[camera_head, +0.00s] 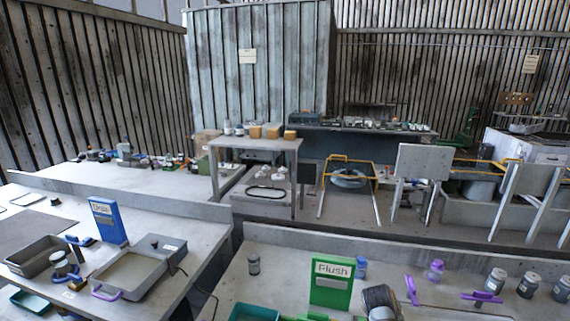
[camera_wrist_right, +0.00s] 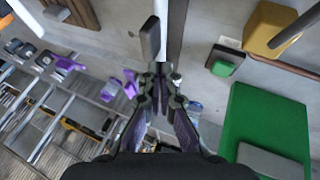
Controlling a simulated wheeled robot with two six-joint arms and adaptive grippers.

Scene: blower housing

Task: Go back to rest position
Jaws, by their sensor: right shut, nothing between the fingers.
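My right gripper (camera_wrist_right: 160,78) shows in the right wrist view, its fingers closed together with nothing between them. It points over a grey work surface and appears clear of the things around it. A green block-like object (camera_wrist_right: 265,125) lies to its right in that view, and small purple objects (camera_wrist_right: 130,82) lie to its left.
A green "Flush" sign (camera_head: 331,284) stands on the right front bench, near several jars and purple-handled items. A blue sign (camera_head: 107,221), grey trays and a box (camera_head: 160,248) stand on the left bench. A grey shelf table (camera_head: 255,145) stands behind.

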